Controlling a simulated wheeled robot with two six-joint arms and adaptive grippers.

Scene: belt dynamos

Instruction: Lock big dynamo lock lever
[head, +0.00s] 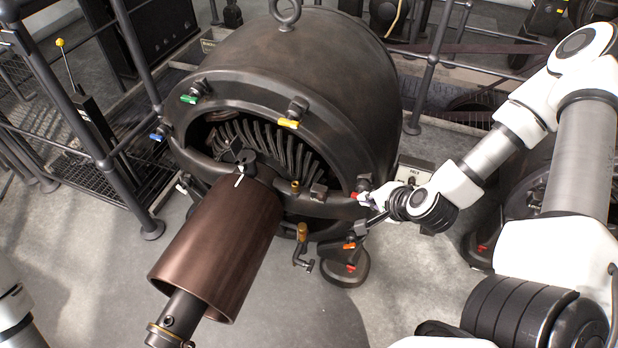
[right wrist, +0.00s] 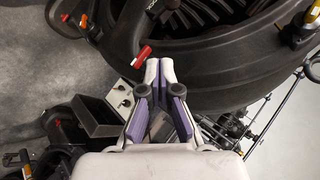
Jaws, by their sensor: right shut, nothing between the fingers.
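The big dynamo (head: 290,70) is a dark round machine in the middle of the head view, with coils inside its open front ring. Small colored levers sit on the ring: green (head: 188,99), blue (head: 157,137), yellow (head: 288,123) and red (head: 356,195). The red lever also shows in the right wrist view (right wrist: 142,56), just ahead of and left of my fingertips. My right gripper (head: 366,199) is shut and empty beside the ring's lower right; its fingertips (right wrist: 159,64) meet near the ring. They look close to the red lever; contact is unclear. Which lever the task means is not marked.
A copper-brown cylinder (head: 220,245) on a shaft extends from the dynamo's front. Dark railings (head: 75,120) stand at the left. A small grey switch box (head: 412,174) is right of the dynamo. A crank handle (head: 302,240) sits below the ring. Grey floor (head: 400,280) is open at lower right.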

